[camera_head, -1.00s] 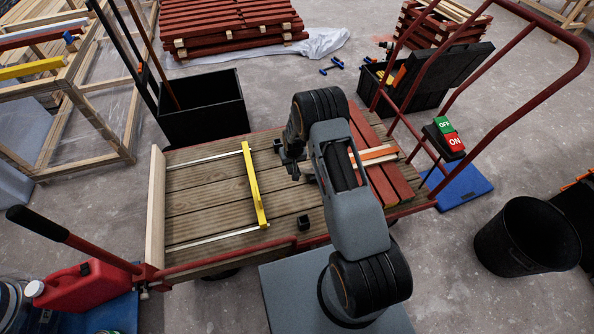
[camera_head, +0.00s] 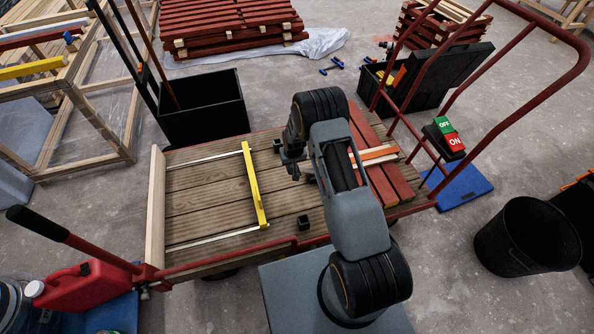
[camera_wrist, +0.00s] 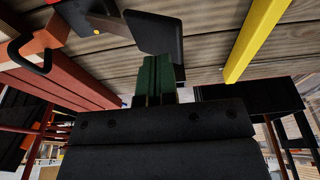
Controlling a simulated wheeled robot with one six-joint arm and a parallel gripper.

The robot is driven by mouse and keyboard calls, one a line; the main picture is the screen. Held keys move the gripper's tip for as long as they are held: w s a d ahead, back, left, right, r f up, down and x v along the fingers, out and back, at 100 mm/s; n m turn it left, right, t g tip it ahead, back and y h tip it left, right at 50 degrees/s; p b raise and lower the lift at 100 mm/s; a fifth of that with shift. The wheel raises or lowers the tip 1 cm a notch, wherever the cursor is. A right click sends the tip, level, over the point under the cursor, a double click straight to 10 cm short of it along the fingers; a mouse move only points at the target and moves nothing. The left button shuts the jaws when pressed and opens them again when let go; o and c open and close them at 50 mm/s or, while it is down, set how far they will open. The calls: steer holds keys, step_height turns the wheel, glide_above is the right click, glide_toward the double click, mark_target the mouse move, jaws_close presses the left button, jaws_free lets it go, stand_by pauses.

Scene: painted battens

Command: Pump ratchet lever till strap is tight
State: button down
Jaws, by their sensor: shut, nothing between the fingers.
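An orange strap (camera_head: 374,154) crosses the red battens (camera_head: 388,178) on the cart's right side; its orange webbing (camera_wrist: 38,42) also shows at the left of the wrist view. Beside it in the wrist view is the ratchet, whose dark grey lever handle (camera_wrist: 156,31) has a rounded plate shape. My gripper (camera_head: 294,174) is shut and empty, above the planks left of the battens. In the wrist view its fingers (camera_wrist: 155,78) are close to the lever's end; I cannot tell whether they touch it. In the head view my arm hides the ratchet.
A yellow bar (camera_head: 254,186) lies across two pale strips on the cart deck (camera_head: 200,205), left of my gripper. A small black block (camera_head: 304,226) sits near the deck's front edge. A black bin (camera_head: 203,108) stands behind the cart. A red push handle (camera_head: 500,55) rises at right.

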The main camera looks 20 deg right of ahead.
steer(key=shift+f+b, duration=0.35)
steer(key=shift+f, duration=0.05)
stand_by(0.5)
steer(key=shift+s+b+x, duration=0.2)
steer(key=shift+b+x, duration=0.55)
steer(key=shift+x, duration=0.1)
steer(key=shift+s+b+x, duration=0.15)
steer(key=shift+b+x, duration=0.55)
steer(key=shift+x, duration=0.2)
steer(key=shift+s+b+x, duration=0.2)
steer(key=shift+b+x, duration=0.55)
steer(key=shift+x, duration=0.1)
steer(key=shift+w+r+p+v, duration=0.1)
steer(key=shift+w+p+v, duration=0.25)
steer(key=shift+p+v, duration=1.05)
steer(key=shift+w+r+p+v, duration=0.1)
steer(key=shift+w+p+v, duration=0.25)
steer(key=shift+p+v, duration=1.1)
steer(key=shift+w+r+p+v, duration=0.1)
steer(key=shift+w+p+v, duration=0.35)
steer(key=shift+v, duration=1.85)
steer(key=shift+f, duration=0.15)
